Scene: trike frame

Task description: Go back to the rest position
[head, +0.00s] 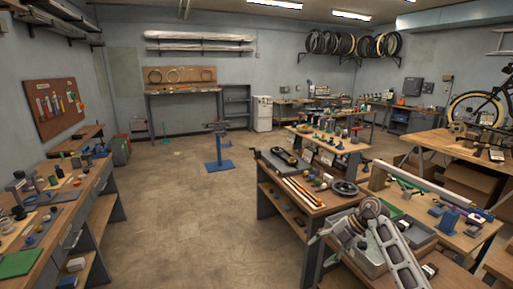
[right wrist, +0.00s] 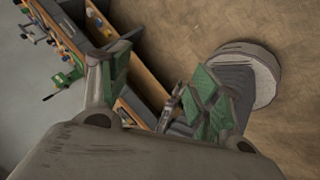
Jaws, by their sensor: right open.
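My right gripper (head: 325,240) is in the lower right of the head view, beside the near workbench (head: 300,208) with its wooden top. In the right wrist view the gripper (right wrist: 160,88) has its two green-padded fingers spread apart, with nothing held between them. Behind the fingers the wrist view shows bench edges and brown floor. My left gripper is not in the head view. A pale tube (head: 420,187) lies across the bench at right, with blue and purple holders near its right end.
A grey tray (head: 368,258) is close behind my right arm. A bench with tools and a green mat (head: 18,263) stands at left. A blue stand (head: 220,150) is on the floor further back. The floor (head: 175,215) between the benches is mostly clear.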

